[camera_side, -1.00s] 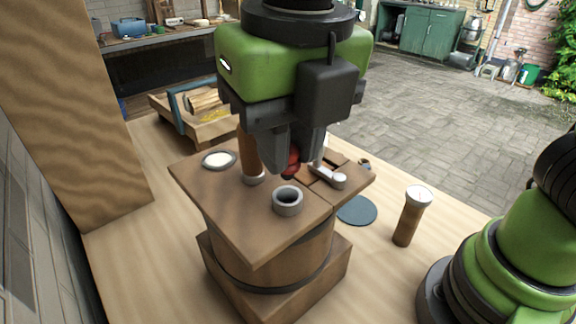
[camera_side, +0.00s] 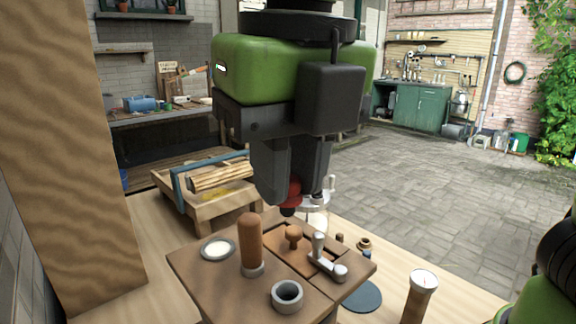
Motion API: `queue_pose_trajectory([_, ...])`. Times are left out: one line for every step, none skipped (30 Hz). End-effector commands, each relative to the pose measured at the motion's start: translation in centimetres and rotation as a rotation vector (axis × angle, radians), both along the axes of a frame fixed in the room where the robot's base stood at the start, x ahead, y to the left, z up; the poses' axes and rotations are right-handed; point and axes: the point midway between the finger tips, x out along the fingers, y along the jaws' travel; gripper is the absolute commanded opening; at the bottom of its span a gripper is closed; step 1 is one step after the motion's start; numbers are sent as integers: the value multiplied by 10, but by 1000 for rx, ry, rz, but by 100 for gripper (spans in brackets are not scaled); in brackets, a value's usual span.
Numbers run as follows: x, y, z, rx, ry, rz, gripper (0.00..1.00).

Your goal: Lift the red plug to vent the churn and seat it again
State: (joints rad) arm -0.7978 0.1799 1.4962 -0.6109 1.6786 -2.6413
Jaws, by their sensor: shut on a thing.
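My gripper (camera_side: 290,198) is shut on the red plug (camera_side: 291,192), which has a dark lower end. It holds the plug in the air above the wooden churn lid (camera_side: 213,277), with a visible gap below. The fingers hide part of the plug. On the lid are a grey ring with a dark opening (camera_side: 286,296), a pale disc in a grey rim (camera_side: 217,249), an upright wooden handle (camera_side: 249,245), a small wooden knob (camera_side: 292,237) and a metal lever (camera_side: 325,258). The churn's body is mostly out of frame.
A wooden tray with a blue handle (camera_side: 200,205) stands behind the churn. A tall board (camera_side: 80,140) rises at left. A pale-topped wooden cylinder (camera_side: 420,295) and a dark disc (camera_side: 362,297) are at right.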

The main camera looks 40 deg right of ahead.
Motion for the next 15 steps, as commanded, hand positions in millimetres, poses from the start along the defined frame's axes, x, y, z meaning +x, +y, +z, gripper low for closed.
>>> queue_pose_trajectory([0,0,0,0,0,0,0])
queue_pose_trajectory([0,0,0,0,0,0,0])
queue_pose_trajectory([0,0,0,0,0,0,0])
queue_pose_trajectory([0,0,0,0,0,0,0])
queue_pose_trajectory([0,0,0,0,0,0,0])
queue_pose_trajectory([0,0,0,0,0,0,0])
queue_pose_trajectory([0,0,0,0,0,0,0])
queue_pose_trajectory([0,0,0,0,0,0,0])
queue_pose_trajectory([0,0,-1,-1,0,0,0])
queue_pose_trajectory([0,0,-3,-2,0,1,0])
queue_pose_trajectory([0,0,-6,-3,1,1,0])
queue_pose_trajectory([0,0,-12,-4,2,2,0])
queue_pose_trajectory([0,0,-16,-4,3,2,0])
queue_pose_trajectory([0,0,-20,-3,3,2,0])
queue_pose_trajectory([0,0,-24,-2,2,1,0])
